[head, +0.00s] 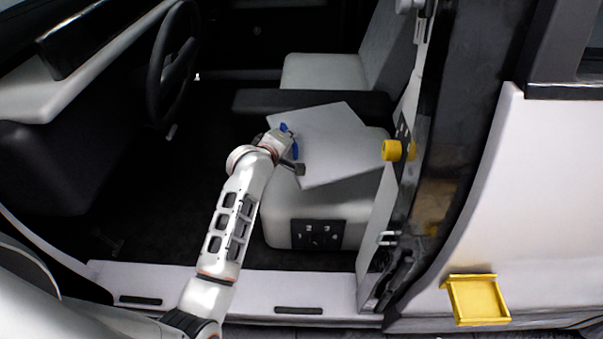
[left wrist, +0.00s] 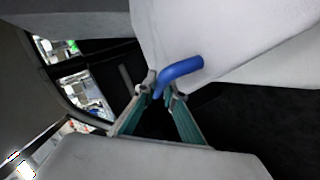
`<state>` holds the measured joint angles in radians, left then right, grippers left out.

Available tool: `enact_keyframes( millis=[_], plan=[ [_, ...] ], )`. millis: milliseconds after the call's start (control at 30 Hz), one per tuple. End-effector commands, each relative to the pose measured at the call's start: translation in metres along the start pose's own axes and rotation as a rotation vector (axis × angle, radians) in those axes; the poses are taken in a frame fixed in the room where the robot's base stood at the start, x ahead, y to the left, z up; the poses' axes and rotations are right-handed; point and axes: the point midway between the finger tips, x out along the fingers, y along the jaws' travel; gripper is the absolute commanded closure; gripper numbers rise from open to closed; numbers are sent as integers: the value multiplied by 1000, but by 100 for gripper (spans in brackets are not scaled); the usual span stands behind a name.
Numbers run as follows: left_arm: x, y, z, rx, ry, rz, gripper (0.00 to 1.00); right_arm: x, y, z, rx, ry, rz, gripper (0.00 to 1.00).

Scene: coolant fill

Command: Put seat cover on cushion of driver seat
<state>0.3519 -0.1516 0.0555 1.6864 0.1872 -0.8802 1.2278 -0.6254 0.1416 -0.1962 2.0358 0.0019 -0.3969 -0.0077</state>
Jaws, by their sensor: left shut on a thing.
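The seat cover (head: 335,145) is a thin, flat, light-grey sheet over the driver seat cushion (head: 320,208). It sits turned at an angle to the cushion. Whether it touches the cushion all over, I cannot tell. A blue handle (head: 290,140) is at its left edge; it also shows in the left wrist view (left wrist: 183,68) as a bent blue tab. My left gripper (head: 294,158) is at that left edge, shut on the blue handle, with its fingertips around the tab's lower end in the left wrist view (left wrist: 162,94). My right gripper is not in view.
The steering wheel (head: 172,65) and dashboard (head: 75,75) are to the left. A dark console (head: 310,102) lies behind the cushion, before the passenger seat (head: 325,72). The door pillar with a yellow knob (head: 398,150) stands right. A yellow tray (head: 478,299) is on the body's outside.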

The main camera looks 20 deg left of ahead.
Motion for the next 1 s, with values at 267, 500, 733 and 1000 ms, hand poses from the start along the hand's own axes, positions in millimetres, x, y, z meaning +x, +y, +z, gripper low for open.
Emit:
enact_keyframes(
  millis=[267,500,733,1000],
  plan=[
    [30,-67,32,1,-6,-9,100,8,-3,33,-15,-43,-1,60],
    [43,-91,44,-1,-3,-1,100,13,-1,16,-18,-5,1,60],
    [51,-110,52,0,-3,-4,100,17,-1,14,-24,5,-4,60],
    [66,-140,68,-1,-4,-4,100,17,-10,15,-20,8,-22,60]
  ],
)
